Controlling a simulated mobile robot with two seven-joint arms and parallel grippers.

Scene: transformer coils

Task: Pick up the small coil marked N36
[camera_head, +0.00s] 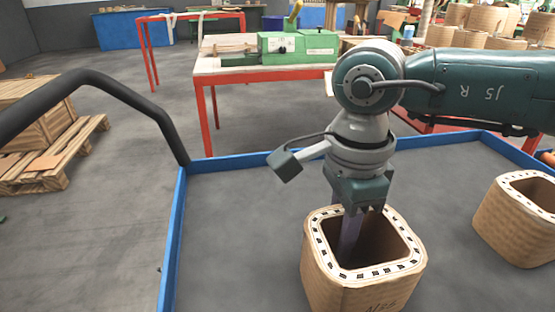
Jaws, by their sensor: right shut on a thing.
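A tan square coil (330,275) with rounded corners and a pale, slotted top rim stands on the grey surface at the lower middle. Handwriting on its front is cut by the picture's bottom edge; I cannot read it surely as N36. My right gripper (352,232) points down from above, with a finger reaching into the coil's opening. It is shut on the coil at its wall; the fingertips are partly hidden. The coil appears upright, and I cannot tell whether it is clear of the surface. My left gripper is not in view.
A second tan coil (500,228) stands at the right edge. The grey surface has a raised blue rim (174,240). A black bar (110,88) bends across the left. Behind are a red-legged table (208,108) with a green machine (290,45) and a wooden pallet (40,175).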

